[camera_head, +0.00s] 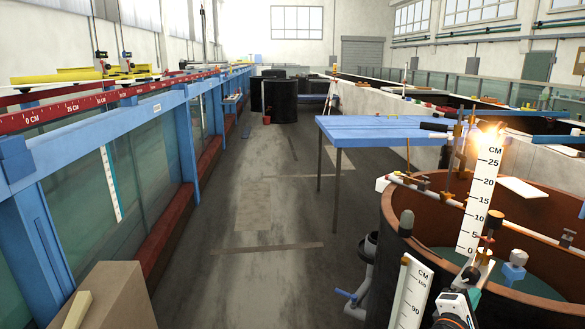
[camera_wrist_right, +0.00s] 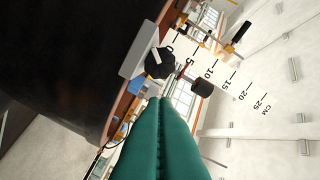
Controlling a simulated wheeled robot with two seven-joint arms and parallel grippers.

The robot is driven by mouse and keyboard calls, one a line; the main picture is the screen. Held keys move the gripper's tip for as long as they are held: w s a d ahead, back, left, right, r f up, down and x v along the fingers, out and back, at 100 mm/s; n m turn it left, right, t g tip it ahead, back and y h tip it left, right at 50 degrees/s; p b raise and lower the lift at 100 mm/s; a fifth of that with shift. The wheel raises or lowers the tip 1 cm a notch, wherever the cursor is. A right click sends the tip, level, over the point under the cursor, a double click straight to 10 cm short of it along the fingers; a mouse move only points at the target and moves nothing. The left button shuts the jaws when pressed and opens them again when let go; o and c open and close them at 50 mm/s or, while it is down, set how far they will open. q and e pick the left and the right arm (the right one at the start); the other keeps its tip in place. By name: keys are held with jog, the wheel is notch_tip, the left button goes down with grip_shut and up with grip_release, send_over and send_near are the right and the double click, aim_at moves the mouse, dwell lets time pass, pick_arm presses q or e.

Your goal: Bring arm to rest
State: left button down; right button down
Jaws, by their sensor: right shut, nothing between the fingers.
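My right gripper (camera_head: 471,276) comes in from the bottom right of the head view, in front of the near rim of a round brown tank (camera_head: 384,212). In the right wrist view, its two teal fingers (camera_wrist_right: 166,101) lie together with nothing between them. Their tips show just below a black knob (camera_wrist_right: 159,63) by a white scale (camera_wrist_right: 215,72). I cannot tell whether they touch it. The white scale (camera_head: 480,190) stands upright at the tank in the head view. My left gripper is not in view.
A second scale (camera_head: 411,292) stands in front of the tank. A blue table (camera_head: 375,130) is behind it. A glass flume with a blue frame (camera_head: 95,130) runs along the left. A brown box (camera_head: 115,297) is at bottom left. The middle floor (camera_head: 250,240) is clear.

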jog(key=a+f+g+y, duration=0.1)
jog(key=a+f+y, duration=0.2)
jog(key=f, duration=0.8)
jog(key=a+f+y, duration=0.3)
jog(key=f, duration=0.9)
jog(key=s+a+f+m+g+y, duration=0.15)
jog(key=s+f, duration=0.25)
jog(key=f, duration=0.4)
jog(key=s+a+f+g+y, duration=0.1)
jog(key=s+a+f+y, duration=0.2)
jog(key=f, duration=0.5)
jog(key=s+a+f+m+g+y, duration=0.1)
jog(key=s+a+f+m+g, duration=0.15)
jog(key=s+f, duration=0.7)
jog(key=s+a+f+m+g+y, duration=0.1)
jog(key=s+f+m+g, duration=0.15)
jog(key=s+f, duration=0.7)
jog(key=s+f+m+g, duration=0.1)
jog(key=s+f+m, duration=0.1)
jog(key=s, duration=0.9)
jog(key=s+f+m+g+b, duration=0.1)
jog(key=s+f+m, duration=0.1)
jog(key=s, duration=0.9)
jog(key=shift+s+d+m+g+y, duration=0.15)
jog(key=shift+s+m+g+y, duration=0.2)
jog(key=shift+m, duration=0.5)
